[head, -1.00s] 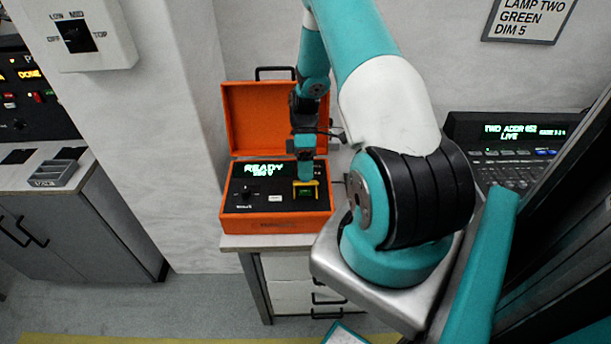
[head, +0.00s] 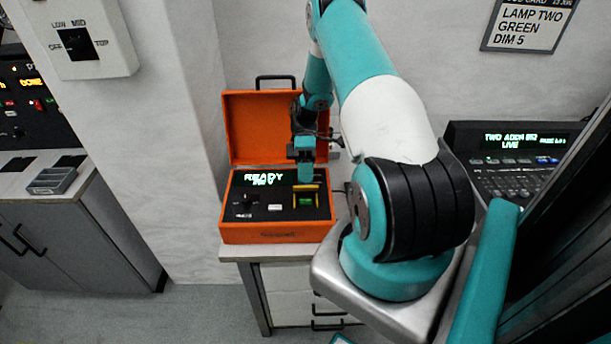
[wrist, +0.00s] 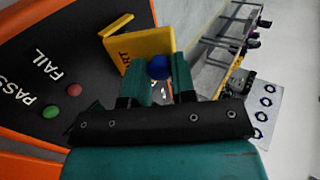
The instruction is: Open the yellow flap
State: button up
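The yellow flap (head: 306,187) is on the right of the orange case's dark panel, at the back of a small green-lit spot (head: 306,202) that shows uncovered in front of it. In the wrist view the flap (wrist: 147,43) stands tilted up from the panel, with part of a word on it and a yellow loop at its edge. My gripper (wrist: 160,80) has its two teal fingers apart, the left one close against the flap; contact is unclear. A blue round thing shows between the fingers. In the head view my gripper (head: 305,175) is just behind and above the flap.
The orange case (head: 275,237) stands open on a small cabinet, its lid up behind my gripper. Its panel has a READY display (head: 264,178), a knob and a white button. Red (wrist: 74,90) and green (wrist: 50,111) buttons show in the wrist view. A console (head: 505,165) is at right.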

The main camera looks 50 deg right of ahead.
jog(key=o, duration=0.4)
jog(key=shift+o, duration=0.2)
notch_tip(320, 180, up, 20)
jog(key=p, duration=0.5)
